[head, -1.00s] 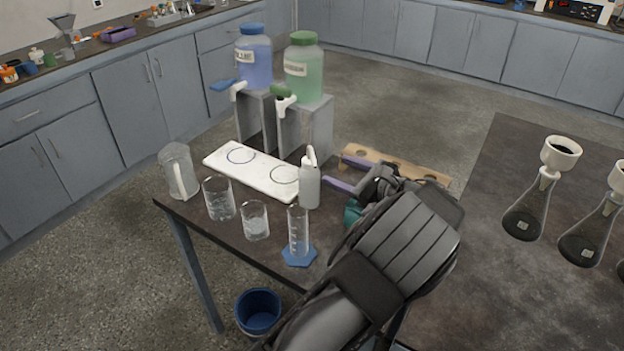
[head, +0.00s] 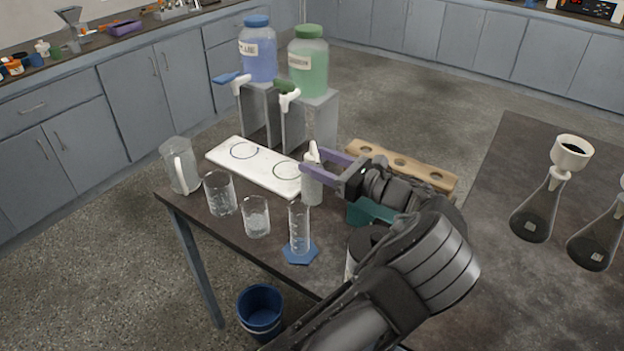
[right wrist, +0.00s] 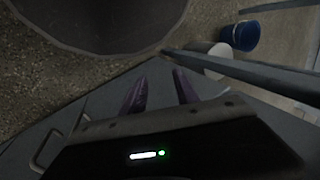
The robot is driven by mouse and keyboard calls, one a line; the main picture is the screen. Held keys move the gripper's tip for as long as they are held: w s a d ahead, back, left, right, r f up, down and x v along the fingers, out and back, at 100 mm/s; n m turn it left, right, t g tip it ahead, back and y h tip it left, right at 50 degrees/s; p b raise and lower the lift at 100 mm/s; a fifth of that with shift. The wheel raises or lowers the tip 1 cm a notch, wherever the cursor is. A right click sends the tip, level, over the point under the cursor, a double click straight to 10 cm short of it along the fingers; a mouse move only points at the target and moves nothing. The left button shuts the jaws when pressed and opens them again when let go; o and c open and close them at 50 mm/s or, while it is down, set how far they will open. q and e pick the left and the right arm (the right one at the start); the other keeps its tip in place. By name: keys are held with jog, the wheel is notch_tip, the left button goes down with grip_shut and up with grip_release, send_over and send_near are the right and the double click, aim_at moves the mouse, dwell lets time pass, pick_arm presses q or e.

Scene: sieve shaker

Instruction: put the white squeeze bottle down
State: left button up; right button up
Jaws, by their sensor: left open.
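The white squeeze bottle (head: 313,191) stands upright on the dark table in the head view, right of the white board. My left gripper (head: 311,161) is open at the bottle's upper part, its purple fingers spread about the neck and shoulder. I cannot tell whether a finger touches it. My right gripper (right wrist: 160,86) shows only in the right wrist view, with its purple fingers apart and nothing between them.
Near the bottle are a white board (head: 225,153), a graduated cylinder (head: 299,230), two beakers, a pitcher (head: 180,168) and a wooden rack (head: 422,170). Two jugs on grey stands are behind. Flasks with funnels stand at right. A blue bin (head: 260,310) is on the floor.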

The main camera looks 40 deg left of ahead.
pick_arm(q)
jog(key=a, duration=0.5)
jog(key=shift+p, duration=0.3)
jog(key=shift+c, duration=0.2)
grip_shut()
dwell(0.7)
jog(key=shift+f, duration=0.1)
dwell(0.7)
